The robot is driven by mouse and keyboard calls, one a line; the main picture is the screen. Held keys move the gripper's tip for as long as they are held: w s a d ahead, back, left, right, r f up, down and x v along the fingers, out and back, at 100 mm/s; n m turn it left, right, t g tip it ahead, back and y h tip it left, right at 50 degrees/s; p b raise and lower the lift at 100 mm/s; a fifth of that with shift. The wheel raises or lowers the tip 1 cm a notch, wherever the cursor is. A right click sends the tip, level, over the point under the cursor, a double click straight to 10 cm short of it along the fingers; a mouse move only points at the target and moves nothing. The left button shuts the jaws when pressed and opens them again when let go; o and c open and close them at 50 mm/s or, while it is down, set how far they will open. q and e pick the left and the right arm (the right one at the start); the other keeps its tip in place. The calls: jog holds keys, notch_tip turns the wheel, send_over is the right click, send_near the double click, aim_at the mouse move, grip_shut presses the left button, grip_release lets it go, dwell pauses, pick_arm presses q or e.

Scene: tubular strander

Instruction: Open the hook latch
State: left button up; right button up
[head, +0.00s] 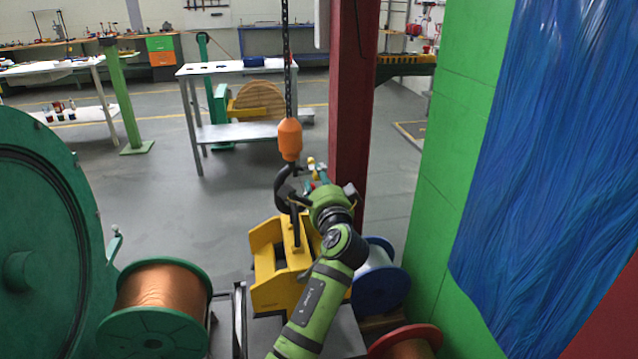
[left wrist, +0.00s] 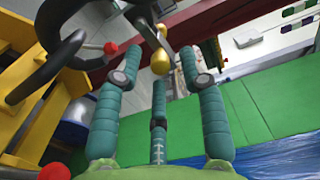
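The dark curved hook (head: 284,188) hangs under an orange hook block (head: 290,139) on a chain. It is above a yellow frame (head: 268,262). In the left wrist view the hook (left wrist: 50,68) curves across the upper left. A rod with a gold knob (left wrist: 160,62) and a red ball (left wrist: 110,47) show near it; I cannot tell which part is the latch. My left gripper (head: 318,176) is just right of the hook. In the wrist view its teal fingers (left wrist: 158,72) are spread, with the knob in line between their tips and no visible grip. My right gripper is out of view.
A dark red post (head: 352,110) stands close behind my left gripper. Copper spool (head: 160,300) and blue spool (head: 378,285) flank the yellow frame. A green wall (head: 440,180) closes the right side. Floor beyond is open up to a white table (head: 235,68).

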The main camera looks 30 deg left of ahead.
pick_arm(q)
jog(key=shift+f, duration=0.1)
jog(key=shift+s+d, duration=0.1)
jog(key=shift+s, duration=0.05)
jog(key=v, duration=0.7)
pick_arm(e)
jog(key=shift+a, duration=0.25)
